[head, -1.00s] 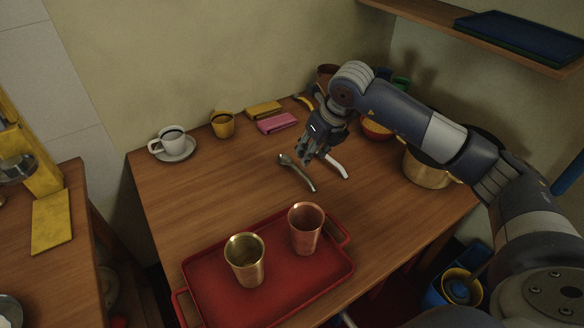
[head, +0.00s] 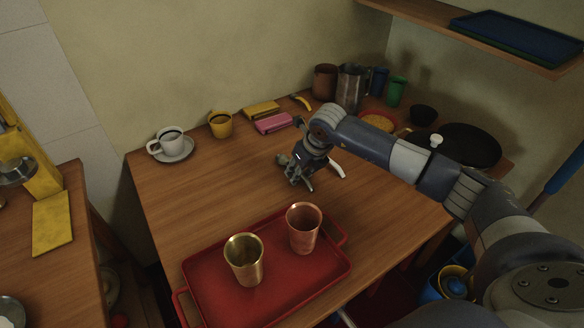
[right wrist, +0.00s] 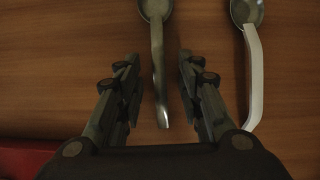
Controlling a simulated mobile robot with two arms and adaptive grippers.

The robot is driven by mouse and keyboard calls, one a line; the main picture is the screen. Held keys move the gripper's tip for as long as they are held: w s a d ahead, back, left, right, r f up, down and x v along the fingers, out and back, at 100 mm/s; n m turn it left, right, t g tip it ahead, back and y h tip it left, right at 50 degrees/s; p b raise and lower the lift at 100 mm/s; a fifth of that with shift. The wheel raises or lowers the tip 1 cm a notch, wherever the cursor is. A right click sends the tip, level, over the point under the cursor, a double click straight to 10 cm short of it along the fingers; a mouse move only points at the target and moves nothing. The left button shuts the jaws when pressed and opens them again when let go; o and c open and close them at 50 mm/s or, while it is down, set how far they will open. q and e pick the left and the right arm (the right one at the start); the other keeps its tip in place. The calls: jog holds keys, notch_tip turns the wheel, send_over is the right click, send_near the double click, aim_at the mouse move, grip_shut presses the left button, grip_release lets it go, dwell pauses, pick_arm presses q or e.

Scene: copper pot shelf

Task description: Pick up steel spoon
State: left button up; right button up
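The steel spoon (right wrist: 157,55) is grey and lies on the wooden table, its bowl at the top edge of the right wrist view and its handle pointing down toward me. My right gripper (right wrist: 159,72) is open, one finger on each side of the spoon's handle, with gaps on both sides. In the head view my right gripper (head: 299,181) is low over the table and largely hides the steel spoon. A second spoon with a white handle (right wrist: 254,80) lies to the right, outside the fingers; it also shows in the head view (head: 337,168). My left gripper is not in view.
A red tray (head: 212,306) with a brass cup (head: 244,260) and a copper cup (head: 304,228) stands in front. A white cup (head: 168,143), yellow mug (head: 220,125) and pink item (head: 273,123) stand behind. The table's left part is clear.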

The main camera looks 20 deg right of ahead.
grip_shut()
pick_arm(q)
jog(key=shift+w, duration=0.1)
pick_arm(e)
jog(key=shift+r, duration=0.15)
